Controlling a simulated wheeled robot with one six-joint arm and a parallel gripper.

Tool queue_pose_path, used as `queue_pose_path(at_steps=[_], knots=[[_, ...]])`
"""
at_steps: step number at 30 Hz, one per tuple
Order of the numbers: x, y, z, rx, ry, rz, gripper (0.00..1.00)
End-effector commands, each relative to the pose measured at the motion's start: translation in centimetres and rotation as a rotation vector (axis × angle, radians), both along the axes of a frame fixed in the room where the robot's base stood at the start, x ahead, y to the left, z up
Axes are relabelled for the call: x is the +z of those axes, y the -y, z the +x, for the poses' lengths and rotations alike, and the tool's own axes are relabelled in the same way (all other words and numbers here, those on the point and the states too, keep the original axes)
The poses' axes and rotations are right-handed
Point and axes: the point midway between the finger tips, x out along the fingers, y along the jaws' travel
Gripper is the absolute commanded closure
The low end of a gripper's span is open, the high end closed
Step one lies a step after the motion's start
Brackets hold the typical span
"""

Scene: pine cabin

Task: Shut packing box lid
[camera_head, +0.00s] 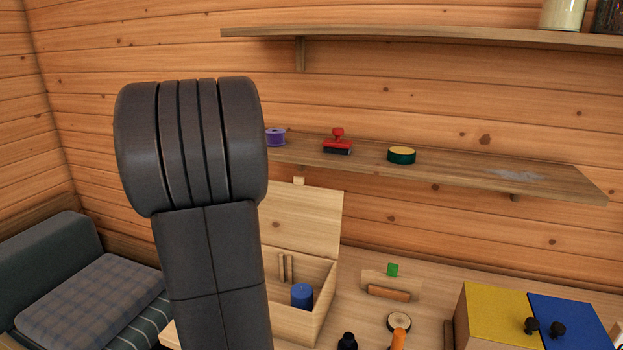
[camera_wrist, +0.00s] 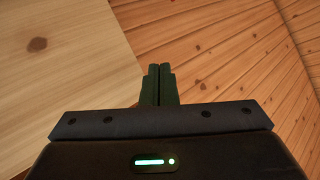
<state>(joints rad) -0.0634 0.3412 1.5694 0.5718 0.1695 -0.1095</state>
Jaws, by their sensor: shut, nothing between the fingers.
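The packing box (camera_head: 311,325) is pale wood and stands on the table, partly hidden behind my arm. Its lid (camera_head: 310,217) is open and stands up at the back edge, with a small tab (camera_head: 299,181) on top.
A shelf (camera_head: 470,173) behind the box holds a purple spool (camera_head: 275,138), red stamp (camera_head: 338,145) and green-yellow tin (camera_head: 401,155). A cabinet with yellow and blue panels (camera_head: 495,310) stands at right. A round wooden piece (camera_head: 399,322) and small items lie between.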

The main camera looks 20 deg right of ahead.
Motion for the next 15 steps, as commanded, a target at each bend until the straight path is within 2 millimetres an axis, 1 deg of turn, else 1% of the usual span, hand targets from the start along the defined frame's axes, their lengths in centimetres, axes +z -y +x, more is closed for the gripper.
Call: queue_pose_path(at_steps=[1,3,5,7,12,15], knots=[[1.1,0.9,0.5,0.018,-0.04,-0.012,1.0],[2.2,2.3,0.6,0.031,-0.115,-0.034,1.0],[3.2,3.9,0.5,0.024,-0.183,-0.06,1.0],[4.4,6.2,0.1,-0.006,-0.268,-0.095,1.0],[7.6,12.3,-2.0,-0.157,-0.456,-0.178,1.0],[9.4,15.4,-3.5,-0.258,-0.532,-0.212,1.0]])
